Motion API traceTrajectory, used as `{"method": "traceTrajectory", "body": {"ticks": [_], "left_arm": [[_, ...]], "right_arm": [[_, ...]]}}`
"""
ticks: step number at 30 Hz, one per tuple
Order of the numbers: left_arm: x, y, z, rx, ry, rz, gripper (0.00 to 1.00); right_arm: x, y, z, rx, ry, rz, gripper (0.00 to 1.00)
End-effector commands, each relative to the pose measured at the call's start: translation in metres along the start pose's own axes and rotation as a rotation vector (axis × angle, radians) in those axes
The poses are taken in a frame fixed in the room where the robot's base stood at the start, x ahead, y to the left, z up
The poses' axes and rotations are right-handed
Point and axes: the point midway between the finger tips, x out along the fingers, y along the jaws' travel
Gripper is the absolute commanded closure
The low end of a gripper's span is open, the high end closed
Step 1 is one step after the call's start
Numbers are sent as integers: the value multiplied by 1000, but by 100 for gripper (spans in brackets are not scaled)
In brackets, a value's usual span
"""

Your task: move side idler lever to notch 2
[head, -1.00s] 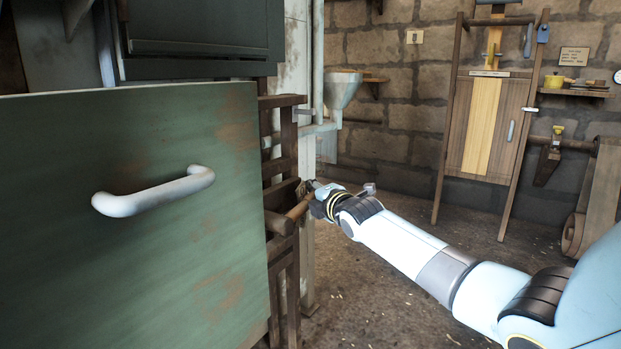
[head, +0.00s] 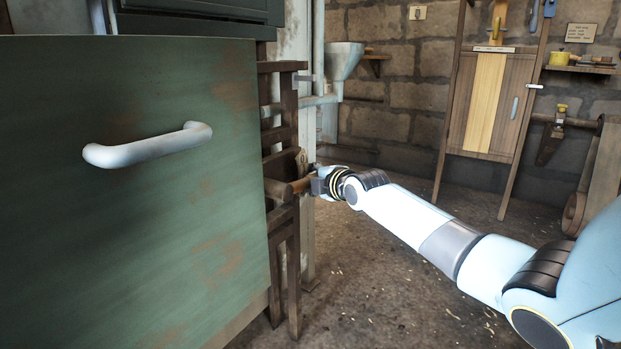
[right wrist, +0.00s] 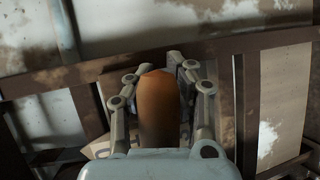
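The side idler lever, a brown round wooden handle (head: 302,184), sticks out to the right from the dark wooden frame beside the green panel. It tilts slightly up towards its outer end. My right gripper (head: 319,182) is at that outer end. In the right wrist view the orange-brown handle (right wrist: 159,105) lies between the two fingers of my right gripper (right wrist: 158,78), which close along both its sides. The notches cannot be made out in either view. My left gripper is not in view.
A green panel (head: 130,230) with a white bar handle (head: 150,146) fills the left. The dark wooden frame (head: 284,235) stands beside it. A pale funnel (head: 344,60) is behind the lever.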

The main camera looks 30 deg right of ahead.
Motion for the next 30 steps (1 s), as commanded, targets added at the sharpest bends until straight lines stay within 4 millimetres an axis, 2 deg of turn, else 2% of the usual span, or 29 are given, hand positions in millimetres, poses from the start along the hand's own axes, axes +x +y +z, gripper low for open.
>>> {"method": "traceTrajectory", "body": {"ticks": [1, 5, 13, 17, 20, 30], "left_arm": [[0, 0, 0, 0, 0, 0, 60], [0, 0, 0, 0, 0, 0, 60], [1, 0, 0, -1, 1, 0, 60], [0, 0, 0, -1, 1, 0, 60], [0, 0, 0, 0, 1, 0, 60], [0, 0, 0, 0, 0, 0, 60]], "right_arm": [[0, 0, 0, 0, 0, 1, 74], [0, 1, 0, 0, 0, 2, 57], [-1, 1, 0, 0, 0, 3, 56], [-10, 0, 0, -4, 0, 3, 56], [-26, 0, 0, -4, 2, 2, 56], [-99, 0, 0, -6, 2, 1, 56]]}}
